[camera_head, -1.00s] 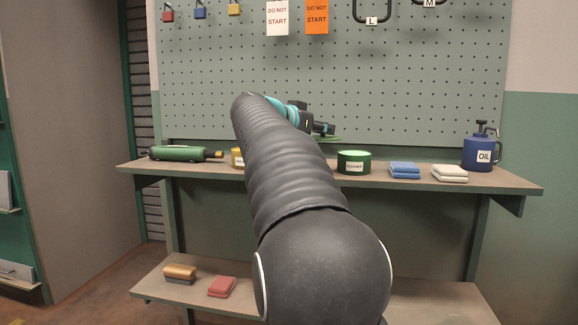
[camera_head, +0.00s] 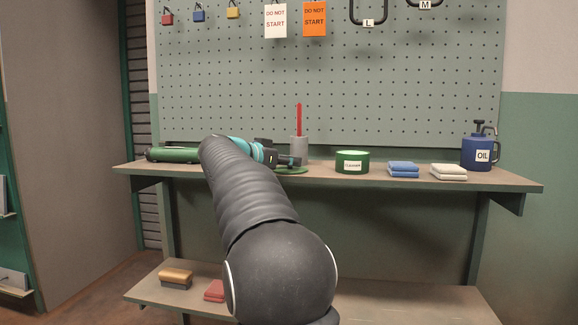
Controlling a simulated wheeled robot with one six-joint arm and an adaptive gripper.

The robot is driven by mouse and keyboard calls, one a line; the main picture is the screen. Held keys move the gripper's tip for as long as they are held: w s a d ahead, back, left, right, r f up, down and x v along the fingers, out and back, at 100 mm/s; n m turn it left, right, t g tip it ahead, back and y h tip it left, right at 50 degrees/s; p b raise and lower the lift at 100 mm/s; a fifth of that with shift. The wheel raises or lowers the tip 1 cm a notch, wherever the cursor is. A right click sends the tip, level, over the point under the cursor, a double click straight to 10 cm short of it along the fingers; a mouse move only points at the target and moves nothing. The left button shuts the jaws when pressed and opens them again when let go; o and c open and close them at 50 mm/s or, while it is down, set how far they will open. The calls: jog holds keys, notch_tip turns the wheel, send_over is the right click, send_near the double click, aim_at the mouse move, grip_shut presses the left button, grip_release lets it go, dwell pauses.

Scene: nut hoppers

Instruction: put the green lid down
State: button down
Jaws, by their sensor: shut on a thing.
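The green lid (camera_head: 293,171) is a thin, flat disc at the level of the upper shelf, left of the green cleaner tin (camera_head: 352,167). My gripper (camera_head: 297,161) is shut on the lid. The lid lies about level, low at the shelf top. I cannot tell whether it touches the shelf. My arm hides part of the shelf to the left of the lid. The green tin stands upright and apart from the lid.
A grey cup (camera_head: 299,146) with a red stick (camera_head: 299,117) stands behind my gripper. Blue cloths (camera_head: 403,170), white cloths (camera_head: 449,172) and a blue oil can (camera_head: 477,153) stand to the right. A green cylinder (camera_head: 175,155) lies at the left. The pegboard rises behind the shelf (camera_head: 330,175).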

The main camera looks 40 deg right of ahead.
jog(key=c, duration=1)
grip_release()
jog(key=shift+a+r, duration=0.1)
jog(key=p+v, duration=0.1)
jog(key=v, duration=1)
jog(key=shift+a+p, duration=0.35)
jog(key=shift+a, duration=0.05)
jog(key=shift+r, duration=0.1)
